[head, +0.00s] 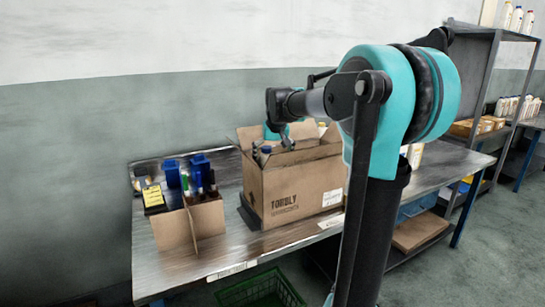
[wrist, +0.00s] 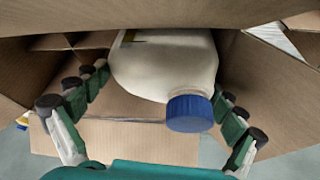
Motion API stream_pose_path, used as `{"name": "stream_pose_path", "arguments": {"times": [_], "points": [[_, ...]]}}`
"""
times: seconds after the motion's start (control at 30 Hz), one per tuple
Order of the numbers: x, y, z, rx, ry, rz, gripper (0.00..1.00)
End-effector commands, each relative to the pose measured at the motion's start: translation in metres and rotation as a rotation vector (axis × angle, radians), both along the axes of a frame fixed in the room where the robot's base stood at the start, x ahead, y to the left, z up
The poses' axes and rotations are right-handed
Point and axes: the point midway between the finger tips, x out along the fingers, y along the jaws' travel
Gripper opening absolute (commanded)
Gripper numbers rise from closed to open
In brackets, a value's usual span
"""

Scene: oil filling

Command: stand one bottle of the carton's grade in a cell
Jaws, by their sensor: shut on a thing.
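The open cardboard carton (head: 292,195), printed TORBLY, stands on the metal bench with its flaps up. My gripper (head: 268,140) is at the carton's open top, at its left side. In the wrist view my gripper (wrist: 163,80) has its fingers on both sides of a white bottle (wrist: 165,68) with a blue cap (wrist: 190,112), shut on it.
A green crate (head: 262,290) is on the floor. Shelving (head: 490,75) with bottles stands right.

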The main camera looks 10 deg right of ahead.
Motion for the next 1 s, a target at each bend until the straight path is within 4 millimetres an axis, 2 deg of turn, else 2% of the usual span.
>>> {"name": "stream_pose_path", "arguments": {"times": [0.1, 0.13, 0.43, 0.57, 0.67, 1.0], "points": [[0.000, 0.000, -0.002, 0.000, -0.001, 0.000, 0.44], [0.000, 0.000, -0.002, 0.000, -0.001, 0.000, 0.99], [0.000, 0.000, -0.003, 0.000, 0.000, 0.000, 1.00], [-0.003, 0.000, 0.004, 0.000, 0.000, 0.000, 1.00], [-0.008, 0.000, 0.016, 0.000, 0.000, 0.000, 1.00], [-0.034, -0.002, 0.079, 0.000, 0.000, 0.000, 1.00]]}}
